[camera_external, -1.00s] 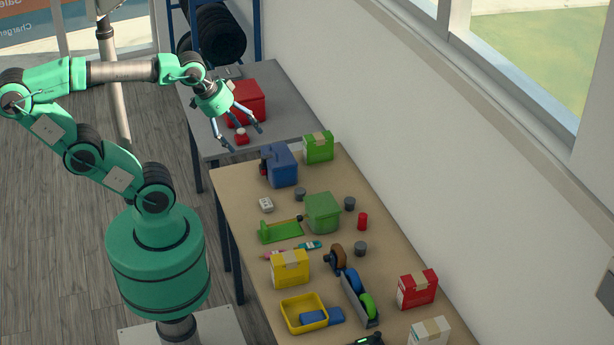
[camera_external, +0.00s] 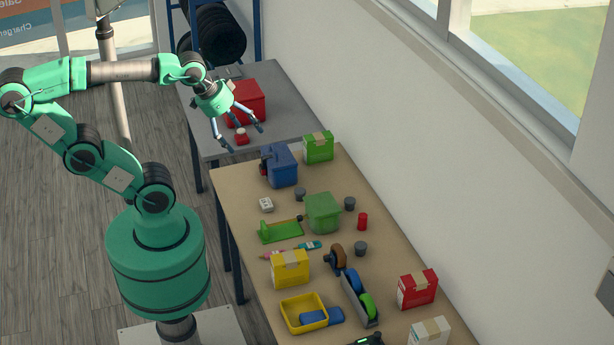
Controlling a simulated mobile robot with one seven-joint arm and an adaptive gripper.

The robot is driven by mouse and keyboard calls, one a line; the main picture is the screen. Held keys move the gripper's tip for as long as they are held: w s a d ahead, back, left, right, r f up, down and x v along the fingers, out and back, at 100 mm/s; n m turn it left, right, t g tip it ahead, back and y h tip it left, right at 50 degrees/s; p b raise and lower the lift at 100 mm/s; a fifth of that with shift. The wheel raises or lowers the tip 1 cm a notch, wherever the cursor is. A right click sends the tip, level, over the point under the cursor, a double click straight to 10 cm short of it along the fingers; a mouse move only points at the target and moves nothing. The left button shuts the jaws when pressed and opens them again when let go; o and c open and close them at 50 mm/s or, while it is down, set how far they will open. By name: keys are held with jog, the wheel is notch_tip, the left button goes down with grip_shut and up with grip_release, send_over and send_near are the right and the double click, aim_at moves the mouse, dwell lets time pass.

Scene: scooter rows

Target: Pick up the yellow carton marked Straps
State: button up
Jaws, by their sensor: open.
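The yellow carton (camera_external: 290,269) stands upright on the wooden table, towards its near left edge. It has a pale label on its front and a tan strip on top; I cannot read the print at this size. My gripper (camera_external: 243,137) is open and empty, with its fingers spread and pointing down. It shows in front of the grey table at the back, well away from the yellow carton. A small red and white object shows between the fingertips; I cannot tell its distance from them.
A red carton (camera_external: 417,289) stands farther right.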

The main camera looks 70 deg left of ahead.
jog(key=g, duration=0.6)
send_over(290, 259)
notch_tip(290, 259, down, 28)
jog(key=shift+s+m, duration=0.2)
jog(key=shift+m, duration=0.1)
jog(key=shift+f, duration=0.15)
notch_tip(290, 259, down, 7)
jog(key=shift+f+b, duration=0.1)
jog(key=shift+b, duration=0.25)
jog(key=shift+f, duration=0.6)
jog(key=shift+w+d+f+b, duration=0.1)
jog(key=shift+f+b, duration=0.1)
jog(key=shift+f, duration=1.1)
jog(key=shift+w+d+f+b, duration=0.1)
jog(key=shift+f+b, duration=0.1)
jog(key=shift+f, duration=1.1)
